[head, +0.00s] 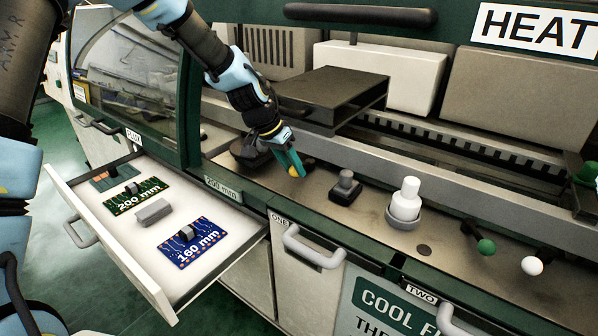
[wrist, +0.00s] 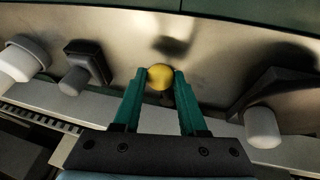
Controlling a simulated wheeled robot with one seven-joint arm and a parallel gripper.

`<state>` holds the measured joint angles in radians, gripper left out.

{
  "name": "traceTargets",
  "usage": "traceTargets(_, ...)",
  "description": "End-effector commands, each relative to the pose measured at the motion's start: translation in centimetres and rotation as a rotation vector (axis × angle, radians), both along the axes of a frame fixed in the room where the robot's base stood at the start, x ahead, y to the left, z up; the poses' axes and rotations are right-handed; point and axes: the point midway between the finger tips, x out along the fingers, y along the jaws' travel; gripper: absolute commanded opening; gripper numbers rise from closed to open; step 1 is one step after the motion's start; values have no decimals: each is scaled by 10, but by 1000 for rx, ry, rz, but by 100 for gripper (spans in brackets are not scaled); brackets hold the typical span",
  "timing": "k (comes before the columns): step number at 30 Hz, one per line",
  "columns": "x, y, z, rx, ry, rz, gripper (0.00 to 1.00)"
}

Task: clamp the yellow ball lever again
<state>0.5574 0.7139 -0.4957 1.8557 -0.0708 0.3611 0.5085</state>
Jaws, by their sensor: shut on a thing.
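The yellow ball (wrist: 160,78) of the lever sits between the green fingertips of my gripper (wrist: 161,76) in the wrist view, and both fingers touch it. In the head view the yellow ball (head: 293,171) shows at the tips of my gripper (head: 291,164), over the metal shelf in front of the conveyor. My gripper is shut on the ball. The lever's stem is mostly hidden behind the fingers and the ball, so I cannot tell its tilt.
On the shelf stand a dark knob (head: 346,187), a white bottle-like piece (head: 405,199), a green ball lever (head: 486,247) and a white ball lever (head: 532,265). An open drawer (head: 120,243) with circuit boards juts out at the left.

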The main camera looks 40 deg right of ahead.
Motion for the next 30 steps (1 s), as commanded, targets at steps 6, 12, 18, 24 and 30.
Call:
traceTargets(6,20,4,0,-3,1,-194,0)
traceTargets(12,34,5,0,-2,2,-357,0)
traceTargets(18,45,3,0,-2,0,-478,0)
traceTargets(24,50,2,0,-2,-1,-551,0)
traceTargets(30,53,2,0,0,-2,-582,0)
